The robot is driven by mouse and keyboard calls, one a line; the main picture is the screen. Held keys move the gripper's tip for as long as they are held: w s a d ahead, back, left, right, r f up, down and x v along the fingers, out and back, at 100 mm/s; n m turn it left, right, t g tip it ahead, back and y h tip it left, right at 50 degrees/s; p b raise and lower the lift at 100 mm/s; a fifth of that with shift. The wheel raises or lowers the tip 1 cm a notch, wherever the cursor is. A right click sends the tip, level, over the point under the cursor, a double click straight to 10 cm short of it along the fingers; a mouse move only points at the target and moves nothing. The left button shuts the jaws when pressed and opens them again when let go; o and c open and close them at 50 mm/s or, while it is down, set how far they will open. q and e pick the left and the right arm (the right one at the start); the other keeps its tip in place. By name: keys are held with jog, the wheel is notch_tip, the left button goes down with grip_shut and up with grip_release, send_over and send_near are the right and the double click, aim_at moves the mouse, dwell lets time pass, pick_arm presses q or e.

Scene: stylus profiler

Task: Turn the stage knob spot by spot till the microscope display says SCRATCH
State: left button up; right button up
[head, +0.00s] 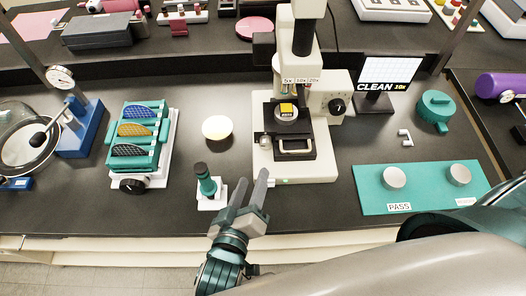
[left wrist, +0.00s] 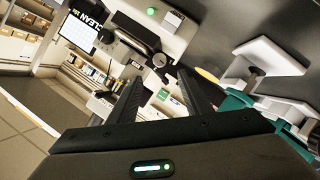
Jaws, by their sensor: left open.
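The white microscope (head: 293,188) stands mid-bench with a black stage (head: 296,148) carrying a round sample with a yellow square (head: 286,107). A small pale knob (head: 265,140) sits at the stage's left edge; a larger black knob (head: 337,106) is on the microscope's right side. The display (head: 390,72) reads "CLEAN 10x"; it also shows, tilted, in the left wrist view (left wrist: 78,32). My left gripper (head: 251,180) is open and empty, at the base's front left corner, below the small knob. Its fingers (left wrist: 158,88) point toward the microscope. My right gripper is out of view.
A green bottle on a white stand (head: 207,186) is close left of my left gripper. A teal rack of wafers (head: 138,140) stands farther left. A teal mat (head: 420,200) with a PASS label and two silver discs lies right. Open bench surrounds the pale disc (head: 217,128).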

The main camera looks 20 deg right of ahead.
aim_at(265, 146)
pick_arm(q)
jog(key=b+x, duration=0.5)
jog(key=x, duration=0.6)
jog(key=shift+s+f, duration=0.1)
jog(key=shift+w+d+f+b, duration=0.15)
jog(key=shift+w+d+b, duration=0.2)
jog(key=shift+w, duration=0.15)
jog(key=shift+w+d, duration=0.1)
jog(key=shift+w, duration=0.1)
jog(key=shift+c, duration=0.7)
jog(key=c, duration=0.9)
